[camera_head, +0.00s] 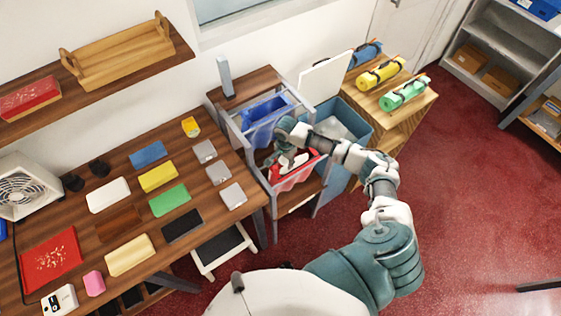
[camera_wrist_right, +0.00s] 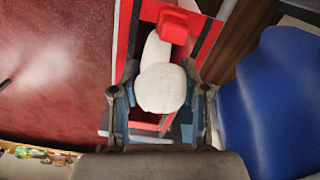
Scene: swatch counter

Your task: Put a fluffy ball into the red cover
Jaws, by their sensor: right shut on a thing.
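In the wrist view a white, rounded, soft-looking thing (camera_wrist_right: 162,88), which looks like the fluffy ball, sits between the fingers of my right gripper (camera_wrist_right: 160,115). The gripper is shut on it. A second white shape lies just behind it, and I cannot tell if it is part of the same thing. The red cover (camera_wrist_right: 208,45) shows as an open red-rimmed container below the gripper, with a red block at its far end. In the head view my right gripper (camera_head: 284,158) is at the red cover (camera_head: 302,174), in the grey rack. My left gripper is out of view.
A blue container (camera_head: 264,110) hangs beside the red one in the grey rack (camera_head: 245,150). A teal bin (camera_head: 357,120) with a raised white lid stands to the right. The wooden table (camera_head: 75,215) at left holds several coloured swatches. Red floor lies clear at right.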

